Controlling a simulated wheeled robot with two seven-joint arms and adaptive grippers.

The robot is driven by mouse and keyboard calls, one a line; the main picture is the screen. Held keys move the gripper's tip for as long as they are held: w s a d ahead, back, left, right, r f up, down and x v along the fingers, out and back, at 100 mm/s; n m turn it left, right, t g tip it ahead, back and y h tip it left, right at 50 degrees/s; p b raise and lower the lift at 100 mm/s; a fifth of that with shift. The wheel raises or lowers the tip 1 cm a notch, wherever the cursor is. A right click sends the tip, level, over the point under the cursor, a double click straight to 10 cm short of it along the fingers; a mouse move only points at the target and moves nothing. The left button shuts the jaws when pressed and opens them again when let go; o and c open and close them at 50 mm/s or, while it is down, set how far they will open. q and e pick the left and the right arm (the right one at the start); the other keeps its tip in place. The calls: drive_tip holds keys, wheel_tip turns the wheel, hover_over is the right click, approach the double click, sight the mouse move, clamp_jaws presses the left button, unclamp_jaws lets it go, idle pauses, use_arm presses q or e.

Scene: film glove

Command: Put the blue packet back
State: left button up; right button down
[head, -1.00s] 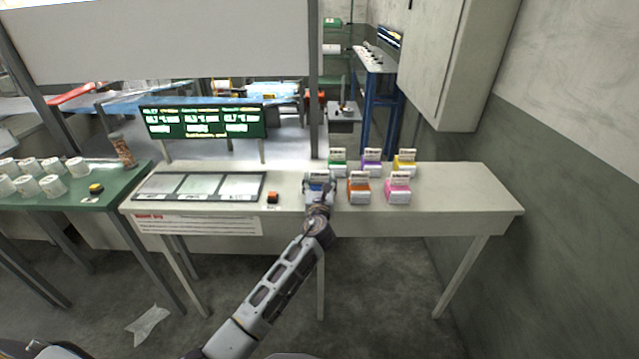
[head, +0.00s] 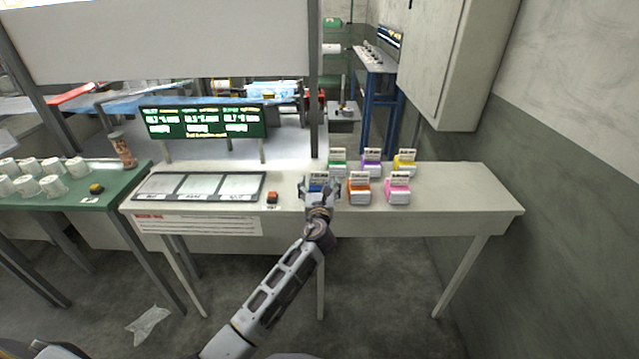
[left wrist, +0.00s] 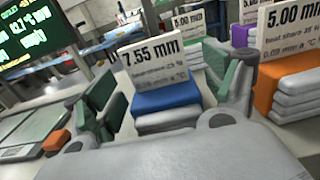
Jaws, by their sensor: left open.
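The blue packet (left wrist: 167,98) lies on top of a small stack of white packets in the left wrist view, in front of a card (left wrist: 153,66) reading 7.55 mm. In the head view only a bit of blue (head: 317,188) shows behind the gripper. My left gripper (head: 320,186) is open, with its green-padded fingers (left wrist: 167,90) on either side of the blue packet and apart from it. Whether the packet touches the stack all over is hidden. My right gripper is not in view.
Stacks with orange (head: 358,190), pink (head: 397,190), green (head: 337,168), purple (head: 371,167) and yellow (head: 404,167) tops stand close by, each with a card. A three-panel tray (head: 198,199) and an orange-topped button (head: 272,197) are to the left. The table's right end is clear.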

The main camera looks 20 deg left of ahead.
use_arm(q)
drive_tip(key=shift+s+d, duration=0.1)
drive_tip(key=shift+s, duration=0.35)
drive_tip(key=v, duration=0.9)
drive_tip(key=shift+s, duration=0.4)
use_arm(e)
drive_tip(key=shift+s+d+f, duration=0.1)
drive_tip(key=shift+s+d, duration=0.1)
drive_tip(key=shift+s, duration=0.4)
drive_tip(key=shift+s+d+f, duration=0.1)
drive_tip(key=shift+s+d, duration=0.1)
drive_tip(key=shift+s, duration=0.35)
use_arm(q)
drive_tip(key=shift+d+r, duration=0.1)
drive_tip(key=shift+n, duration=0.3)
